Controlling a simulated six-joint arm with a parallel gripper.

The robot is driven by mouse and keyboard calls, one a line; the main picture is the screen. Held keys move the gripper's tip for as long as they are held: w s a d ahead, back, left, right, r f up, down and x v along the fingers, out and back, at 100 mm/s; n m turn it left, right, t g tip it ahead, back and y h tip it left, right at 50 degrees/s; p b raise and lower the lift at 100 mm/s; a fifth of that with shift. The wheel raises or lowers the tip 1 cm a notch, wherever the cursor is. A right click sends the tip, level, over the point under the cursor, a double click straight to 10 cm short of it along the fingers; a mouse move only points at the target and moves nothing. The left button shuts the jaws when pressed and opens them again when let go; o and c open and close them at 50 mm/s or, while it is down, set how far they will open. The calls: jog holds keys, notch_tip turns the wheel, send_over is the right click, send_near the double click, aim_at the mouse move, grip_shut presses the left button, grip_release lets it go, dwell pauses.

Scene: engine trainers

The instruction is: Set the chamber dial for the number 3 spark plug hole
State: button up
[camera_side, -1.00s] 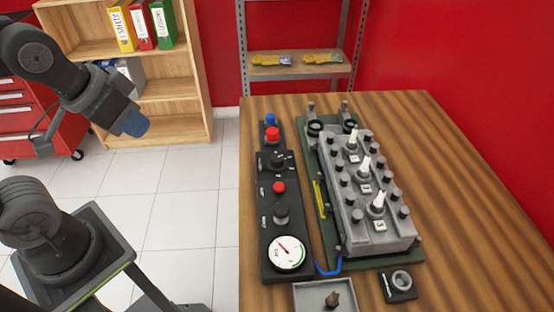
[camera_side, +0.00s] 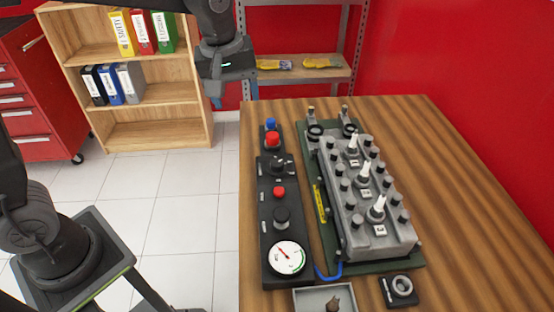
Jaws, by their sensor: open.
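My gripper (camera_side: 216,101) hangs pointing down in the air beyond the table's far left corner, in front of the shelves. It is open and touches nothing; its fingertips are small and dark. The black control panel (camera_side: 267,205) lies along the table's left side. Its upper rotary knob (camera_side: 278,164), with small pale marks beside it, looks like the chamber dial; its setting is too small to read.
The panel also has a blue button (camera_side: 271,124), red buttons (camera_side: 272,139) and a white gauge (camera_side: 287,258). A grey tray (camera_side: 302,300) with a small brown part and a black block with a ring (camera_side: 400,288) lie in front. The table's right side is clear.

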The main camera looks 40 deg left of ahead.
aim_at(277, 162)
jog(key=w+d+f+n+g, duration=0.2)
jog(key=w+d+f+n, duration=0.25)
jog(key=w+f, duration=0.3)
jog(key=shift+n, duration=0.25)
jog(key=f, duration=1.3)
jog(key=shift+a+f, duration=0.1)
jog(key=shift+a, duration=0.3)
jog(key=shift+w, duration=0.1)
jog(key=c, duration=0.9)
